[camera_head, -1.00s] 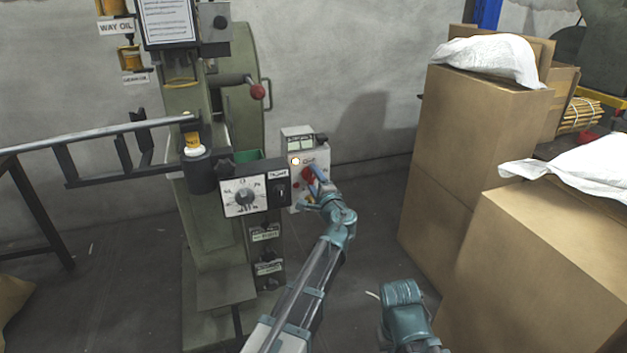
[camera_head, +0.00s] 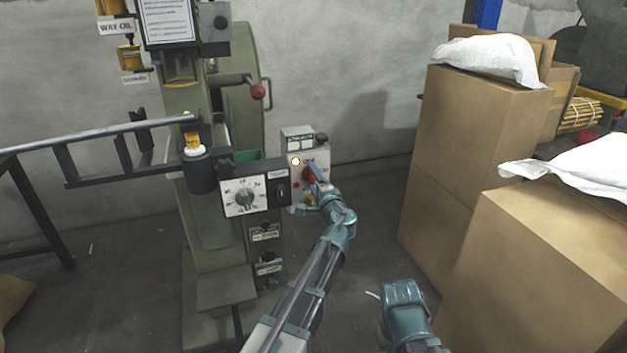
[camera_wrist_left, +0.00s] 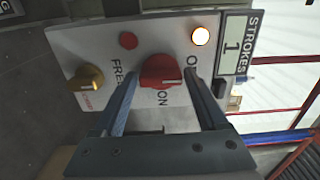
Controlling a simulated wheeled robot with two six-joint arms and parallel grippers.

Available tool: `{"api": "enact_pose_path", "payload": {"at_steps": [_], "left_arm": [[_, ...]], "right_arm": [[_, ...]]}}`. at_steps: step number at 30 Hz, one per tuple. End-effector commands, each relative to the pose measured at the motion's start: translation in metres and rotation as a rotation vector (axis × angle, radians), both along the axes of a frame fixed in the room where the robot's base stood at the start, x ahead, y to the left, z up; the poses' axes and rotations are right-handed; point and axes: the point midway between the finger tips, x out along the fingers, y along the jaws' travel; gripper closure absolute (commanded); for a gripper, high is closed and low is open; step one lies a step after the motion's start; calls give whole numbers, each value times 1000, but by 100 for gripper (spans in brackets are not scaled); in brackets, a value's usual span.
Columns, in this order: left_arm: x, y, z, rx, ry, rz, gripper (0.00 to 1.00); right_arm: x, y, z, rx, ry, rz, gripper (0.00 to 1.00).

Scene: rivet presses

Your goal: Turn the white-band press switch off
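The switch is a red knob (camera_head: 308,174) on a light grey control box (camera_head: 320,157) at the right side of the green press (camera_head: 200,240). In the left wrist view the red knob (camera_wrist_left: 162,71) shows a pale mark, and a lamp (camera_wrist_left: 200,36) on the panel is lit. My left gripper (camera_head: 316,178) is at the panel. In the wrist view its two fingers (camera_wrist_left: 160,88) are apart on either side of the knob, with gaps visible; contact cannot be told. My right arm shows at lower middle, but its gripper is out of view. I cannot make out a white band.
A yellow knob (camera_wrist_left: 86,78) and a small red button (camera_wrist_left: 128,41) share the panel. A counter (camera_wrist_left: 234,45) reads 1. A dial box (camera_head: 243,196) stands just left of it. Cardboard boxes (camera_head: 470,150) stand to the right, with open floor between.

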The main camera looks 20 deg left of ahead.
Motion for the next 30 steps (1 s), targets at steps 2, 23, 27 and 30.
{"api": "enact_pose_path", "payload": {"at_steps": [2,23,27,30], "left_arm": [[0,0,0,1,0,0,8],[-56,-36,0,3,1,-4,5],[-80,-53,0,3,1,-4,5],[-93,-62,0,3,1,-3,5]], "right_arm": [[0,0,0,0,0,0,100],[0,0,0,0,0,0,100],[0,0,0,0,0,0,100],[0,0,0,0,0,0,100]]}}
